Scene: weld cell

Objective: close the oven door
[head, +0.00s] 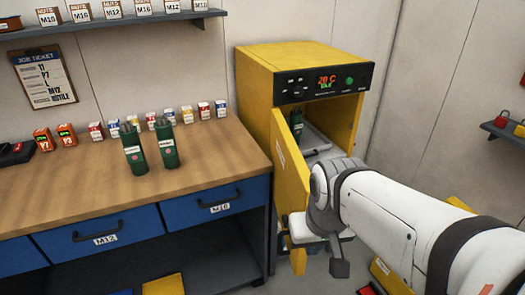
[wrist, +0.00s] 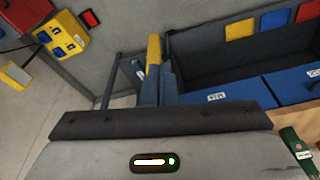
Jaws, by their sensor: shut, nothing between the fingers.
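The yellow oven (head: 270,65) stands right of the workbench. Its display reads 20 C and IDLE. Its door (head: 287,165) is swung open on the left side, jutting toward me, and the cavity shows. A dark green canister (head: 296,122) stands inside by a grey tray (head: 318,138). My gripper (head: 338,262) is shut and empty, low in front of the oven, to the right of the door's outer edge. I cannot tell whether it touches the door. My arm hides the lower right of the oven.
The wooden workbench (head: 60,195) with blue drawers is at the left. Two green canisters (head: 135,150) and several small boxes stand on it. A wall shelf (head: 110,24) is above. A red item (head: 501,118) sits on a shelf at the right.

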